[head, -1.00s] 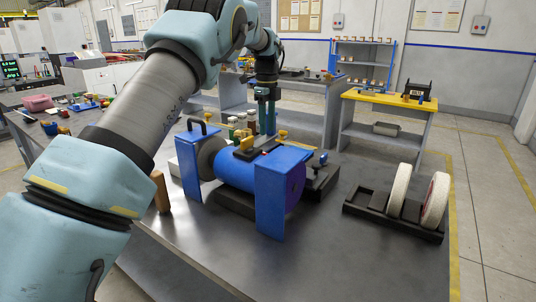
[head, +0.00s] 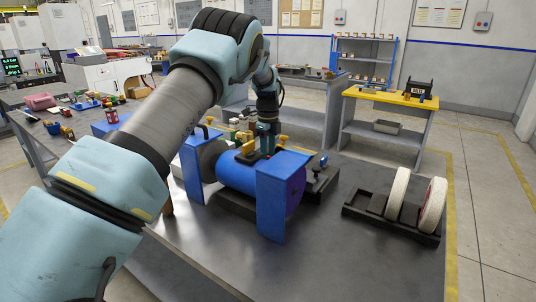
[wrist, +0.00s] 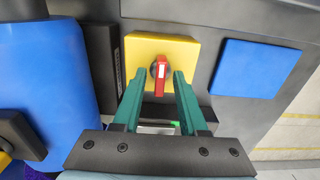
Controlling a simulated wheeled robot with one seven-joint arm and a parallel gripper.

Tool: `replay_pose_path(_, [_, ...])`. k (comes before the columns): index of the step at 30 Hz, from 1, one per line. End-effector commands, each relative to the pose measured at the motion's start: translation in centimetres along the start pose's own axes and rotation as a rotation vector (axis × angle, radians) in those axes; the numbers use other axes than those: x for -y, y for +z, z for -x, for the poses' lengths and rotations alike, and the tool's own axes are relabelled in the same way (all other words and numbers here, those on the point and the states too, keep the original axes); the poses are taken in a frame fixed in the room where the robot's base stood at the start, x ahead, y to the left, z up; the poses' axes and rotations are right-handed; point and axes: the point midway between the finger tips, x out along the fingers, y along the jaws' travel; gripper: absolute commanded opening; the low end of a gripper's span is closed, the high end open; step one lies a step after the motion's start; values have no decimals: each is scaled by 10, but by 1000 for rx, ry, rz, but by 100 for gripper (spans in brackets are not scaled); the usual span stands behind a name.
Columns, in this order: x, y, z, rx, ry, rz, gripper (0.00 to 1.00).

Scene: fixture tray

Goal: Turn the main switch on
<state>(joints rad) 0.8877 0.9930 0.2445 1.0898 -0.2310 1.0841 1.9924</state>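The main switch (wrist: 160,70) is a red rotary handle with a white mark on a yellow plate (wrist: 184,50) in the wrist view. The handle lies nearly upright in that picture. My gripper (wrist: 159,84) is open, its green fingers to either side of the handle's lower part with a gap on both sides. In the head view, my gripper (head: 266,142) points down at the top of the blue grinder machine (head: 236,177). It hides the red handle there.
In the wrist view a blue rounded housing (wrist: 45,75) is at left and a blue plate (wrist: 255,68) at right. In the head view, a black stand with two wheels (head: 378,213) is on the right of the grey bench (head: 300,262). The bench front is clear.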

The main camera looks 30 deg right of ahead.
Motion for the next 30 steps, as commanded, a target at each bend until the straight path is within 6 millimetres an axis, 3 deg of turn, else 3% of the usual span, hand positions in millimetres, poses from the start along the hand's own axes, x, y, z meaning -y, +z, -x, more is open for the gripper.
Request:
replay_pose_path(2, [0, 0, 0, 0, 0, 0, 32])
replay_pose_path(10, [0, 0, 0, 0, 0, 0, 1])
replay_pose_path(30, [0, 0, 0, -2, 0, 35, 0])
